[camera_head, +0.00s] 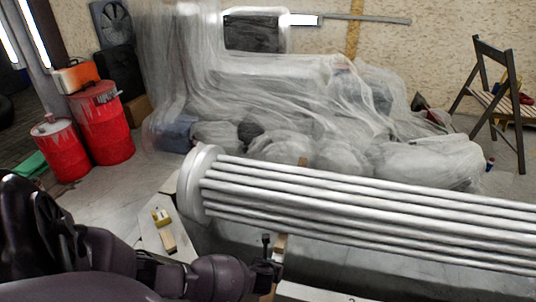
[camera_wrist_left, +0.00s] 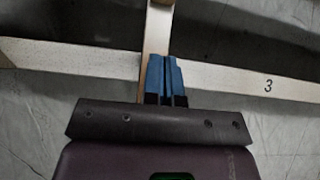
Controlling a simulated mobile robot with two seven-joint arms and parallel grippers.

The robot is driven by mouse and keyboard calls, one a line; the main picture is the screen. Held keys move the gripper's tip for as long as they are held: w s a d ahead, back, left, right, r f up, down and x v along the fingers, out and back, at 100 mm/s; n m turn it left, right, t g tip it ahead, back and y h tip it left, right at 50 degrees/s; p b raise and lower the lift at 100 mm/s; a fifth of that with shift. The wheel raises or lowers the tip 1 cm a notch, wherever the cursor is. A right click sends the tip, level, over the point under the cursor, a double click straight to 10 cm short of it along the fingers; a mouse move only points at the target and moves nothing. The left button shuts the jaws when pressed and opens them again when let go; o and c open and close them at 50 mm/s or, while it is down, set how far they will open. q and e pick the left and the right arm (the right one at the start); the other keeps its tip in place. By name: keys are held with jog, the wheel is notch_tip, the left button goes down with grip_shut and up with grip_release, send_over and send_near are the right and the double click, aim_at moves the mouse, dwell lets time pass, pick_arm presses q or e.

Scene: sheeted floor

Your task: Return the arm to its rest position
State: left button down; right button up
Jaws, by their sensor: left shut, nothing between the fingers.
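My left arm reaches in from the lower left in the head view. Its gripper (camera_head: 272,268) is low in the picture, on the near side of a big grey-white fluted column. In the left wrist view the blue fingers of the left gripper (camera_wrist_left: 167,75) are together with nothing between them. They overlap a pale board marked "3" (camera_wrist_left: 225,78) and point at a narrow wooden strip (camera_wrist_left: 158,28). I cannot tell whether they touch either. My right gripper is not in view.
The fluted column (camera_head: 370,205) lies across the middle and right. A white board with a small yellow item (camera_head: 161,217) is left of it. Red drums (camera_head: 101,125), a folding chair (camera_head: 494,95) and a plastic-sheeted heap (camera_head: 290,95) stand behind. Some sheeted floor at left is clear.

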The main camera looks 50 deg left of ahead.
pick_arm(q)
jog(key=shift+v, duration=1)
